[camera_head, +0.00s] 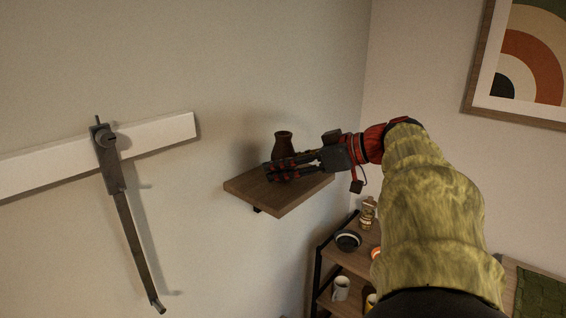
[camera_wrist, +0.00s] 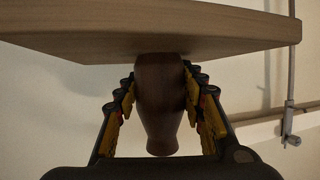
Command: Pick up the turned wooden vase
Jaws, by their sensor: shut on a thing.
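The turned wooden vase (camera_head: 284,141) is dark brown with a narrow neck and flared rim. It is upright at the wooden wall shelf (camera_head: 304,194). My gripper (camera_head: 281,169) reaches in from the right, and its fingers are closed around the vase, covering its lower body in the head view. In the wrist view, which is upside down, the vase (camera_wrist: 160,105) sits between the two fingers, with its foot by the shelf edge (camera_wrist: 200,40). I cannot tell whether the foot touches the shelf.
A white rail (camera_head: 165,139) with a dark metal bracket (camera_head: 124,200) is on the wall at left. Below right stands a rack (camera_head: 345,258) with mugs and a figurine (camera_head: 368,212). A framed picture (camera_head: 520,70) hangs at upper right. The shelf top beside the vase looks clear.

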